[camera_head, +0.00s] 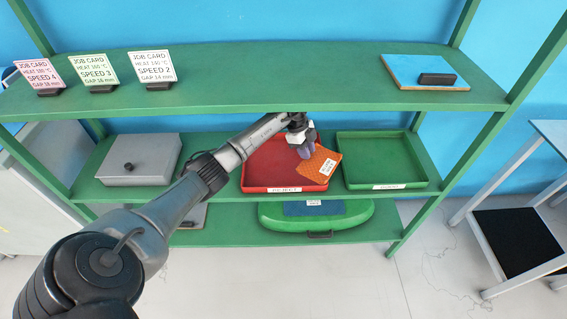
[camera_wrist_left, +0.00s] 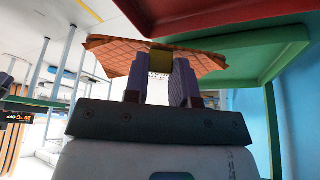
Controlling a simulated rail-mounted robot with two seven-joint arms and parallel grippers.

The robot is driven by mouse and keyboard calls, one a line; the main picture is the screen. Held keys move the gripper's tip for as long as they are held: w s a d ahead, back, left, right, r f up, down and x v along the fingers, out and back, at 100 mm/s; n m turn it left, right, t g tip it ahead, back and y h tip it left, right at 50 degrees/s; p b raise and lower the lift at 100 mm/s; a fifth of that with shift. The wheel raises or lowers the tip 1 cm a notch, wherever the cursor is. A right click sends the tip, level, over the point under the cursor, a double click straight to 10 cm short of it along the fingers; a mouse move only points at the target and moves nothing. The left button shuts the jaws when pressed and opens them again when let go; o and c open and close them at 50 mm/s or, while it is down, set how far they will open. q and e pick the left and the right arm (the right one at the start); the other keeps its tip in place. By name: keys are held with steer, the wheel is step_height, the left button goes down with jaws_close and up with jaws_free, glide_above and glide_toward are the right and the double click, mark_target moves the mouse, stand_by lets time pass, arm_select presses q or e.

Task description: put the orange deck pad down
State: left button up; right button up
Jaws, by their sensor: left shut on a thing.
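The orange deck pad (camera_head: 323,161) with a white label is in my left gripper (camera_head: 305,149), which is shut on it. In the head view the pad is tilted over the right part of the red reject tray (camera_head: 256,186). I cannot tell whether the pad touches the tray. In the left wrist view the pad (camera_wrist_left: 112,58) spans above the fingers of my left gripper (camera_wrist_left: 160,75) and looks bent at its sides. My right gripper is not in view.
A green tray (camera_head: 383,184) stands right of the red one, and a grey lidded box (camera_head: 139,172) at the left. The upper shelf (camera_head: 290,76) holds several job cards and a blue board (camera_head: 398,70).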

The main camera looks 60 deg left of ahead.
arm_select(q)
steer(key=n, duration=0.2)
steer(key=n+t+y, duration=0.1)
steer(key=n, duration=0.3)
steer(key=shift+r+t, duration=0.3)
steer(key=shift+t, duration=0.1)
steer(key=shift+a+f+y, duration=0.1)
steer(key=shift+a+y, duration=0.05)
steer(key=shift+y, duration=0.15)
steer(key=b, duration=0.5)
glide_above(282, 163)
steer(key=s, duration=0.1)
steer(key=shift+n, duration=0.3)
steer(key=f, duration=0.4)
steer(key=a+f, duration=0.1)
steer(key=f, duration=0.1)
steer(key=shift+f, duration=0.35)
steer(key=shift+d+f+b, duration=0.1)
steer(key=shift+f+b, duration=0.85)
steer(key=shift+f, duration=1.15)
jaws_close()
steer(key=o, duration=0.9)
jaws_free()
steer(key=shift+r, duration=0.1)
